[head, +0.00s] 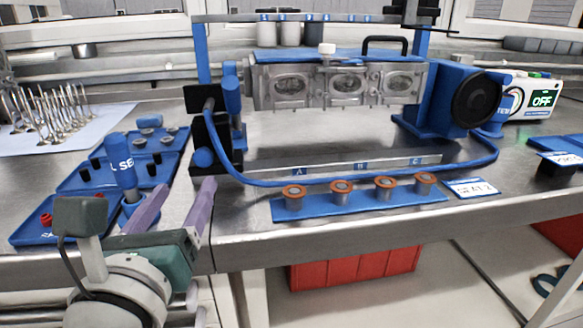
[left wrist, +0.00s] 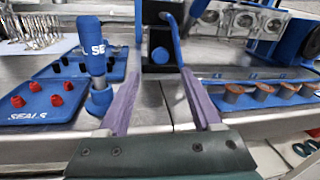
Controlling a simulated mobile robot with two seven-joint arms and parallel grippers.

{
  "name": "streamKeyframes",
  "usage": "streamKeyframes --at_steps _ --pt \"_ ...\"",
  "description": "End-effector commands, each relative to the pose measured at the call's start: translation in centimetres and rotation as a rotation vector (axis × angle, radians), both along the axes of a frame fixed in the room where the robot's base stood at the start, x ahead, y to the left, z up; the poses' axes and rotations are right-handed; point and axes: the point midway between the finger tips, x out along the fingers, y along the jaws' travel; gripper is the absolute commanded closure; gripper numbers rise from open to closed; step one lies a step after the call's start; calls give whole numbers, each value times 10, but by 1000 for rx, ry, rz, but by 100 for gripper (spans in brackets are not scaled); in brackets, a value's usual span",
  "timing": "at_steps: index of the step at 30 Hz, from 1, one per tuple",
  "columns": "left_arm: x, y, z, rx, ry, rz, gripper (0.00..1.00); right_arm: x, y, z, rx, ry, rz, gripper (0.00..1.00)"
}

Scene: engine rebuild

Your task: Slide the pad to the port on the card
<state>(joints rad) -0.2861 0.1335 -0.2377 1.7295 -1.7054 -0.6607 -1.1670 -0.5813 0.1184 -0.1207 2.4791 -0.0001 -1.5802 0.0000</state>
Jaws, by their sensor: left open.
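A white card (head: 471,188) lies on the bench at the right end of a blue strip; its lettering looks like SEAL and a last character I cannot read surely. A rail (head: 330,165) under the engine head carries blue port labels A, B and C. At its left end stands a black block (head: 212,130) with a blue knob (head: 203,158), perhaps the pad; it also shows in the left wrist view (left wrist: 153,12). My left gripper (head: 183,190) is open and empty in front of the block, its purple fingers (left wrist: 161,76) apart and not touching the knob. My right gripper is out of view.
The metal engine head (head: 335,83) hangs in a blue frame. A blue hose loops before the rail. Several orange-topped cylinders stand on the blue strip (head: 360,205). A device (head: 530,98) reads OFF.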

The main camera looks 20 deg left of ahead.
Motion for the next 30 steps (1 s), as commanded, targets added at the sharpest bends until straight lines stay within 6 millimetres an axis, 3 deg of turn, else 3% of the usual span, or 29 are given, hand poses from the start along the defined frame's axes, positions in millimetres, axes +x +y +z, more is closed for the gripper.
streamKeyframes --at_steps 18,29,30 --pt "85 35 0 7 -1 -1 34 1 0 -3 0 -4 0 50" --pt "92 37 1 5 0 -2 34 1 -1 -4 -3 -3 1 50" --pt "92 37 1 5 0 -2 37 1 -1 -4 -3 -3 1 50"
